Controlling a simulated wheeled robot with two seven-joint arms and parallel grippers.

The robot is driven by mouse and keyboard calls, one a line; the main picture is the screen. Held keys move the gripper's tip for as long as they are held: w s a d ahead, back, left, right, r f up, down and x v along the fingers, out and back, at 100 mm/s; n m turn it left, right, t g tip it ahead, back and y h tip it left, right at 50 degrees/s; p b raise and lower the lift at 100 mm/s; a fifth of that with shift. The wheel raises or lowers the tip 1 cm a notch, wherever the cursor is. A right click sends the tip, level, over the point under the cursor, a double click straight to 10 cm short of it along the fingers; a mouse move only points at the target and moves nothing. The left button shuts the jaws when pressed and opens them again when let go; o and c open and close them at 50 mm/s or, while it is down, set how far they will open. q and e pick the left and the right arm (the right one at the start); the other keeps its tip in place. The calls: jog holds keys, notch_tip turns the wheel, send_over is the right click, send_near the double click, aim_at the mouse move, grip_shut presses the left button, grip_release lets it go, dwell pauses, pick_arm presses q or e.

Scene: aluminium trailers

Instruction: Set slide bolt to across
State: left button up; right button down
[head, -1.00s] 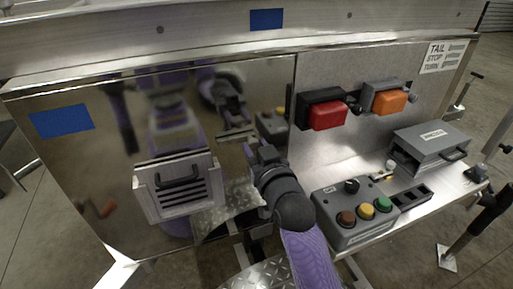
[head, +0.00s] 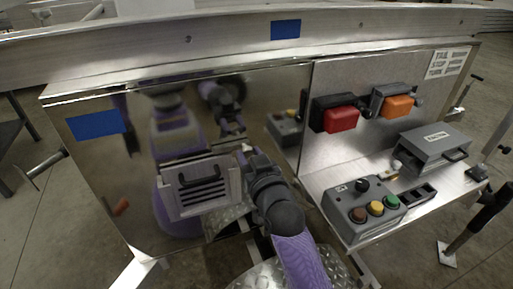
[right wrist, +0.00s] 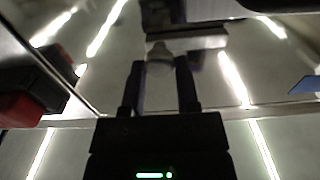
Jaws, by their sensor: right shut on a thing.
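The slide bolt shows in the right wrist view as a pale metal bar (right wrist: 195,43) with a rounded knob (right wrist: 160,58). My right gripper (right wrist: 160,68) has its two fingers on either side of the knob and is shut on it. In the head view my right gripper (head: 246,152) is at the shiny panel, just right of the vented plate's top corner. The gripper and wrist hide most of the bolt there, so I cannot tell its setting. My left gripper is not in view.
The mirror-like panel (head: 100,165) reflects my arm and body. The vented plate (head: 200,188) with a black handle is left of my gripper. To the right are red (head: 341,119) and orange (head: 398,106) lamps, a button box (head: 362,212) and a grey case (head: 436,145).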

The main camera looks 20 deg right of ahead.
jog(key=shift+a, duration=0.25)
jog(key=shift+f, duration=0.1)
jog(key=shift+c, duration=1.8)
grip_release()
jog(key=shift+a, duration=0.2)
jog(key=shift+s+d, duration=0.1)
jog(key=shift+s, duration=0.15)
pick_arm(q)
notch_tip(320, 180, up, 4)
jog(key=p, duration=0.4)
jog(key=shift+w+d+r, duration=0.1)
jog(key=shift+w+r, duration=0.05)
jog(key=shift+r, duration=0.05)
pick_arm(e)
jog(key=s, duration=0.9)
jog(key=shift+s+d, duration=0.15)
jog(key=shift+s, duration=0.05)
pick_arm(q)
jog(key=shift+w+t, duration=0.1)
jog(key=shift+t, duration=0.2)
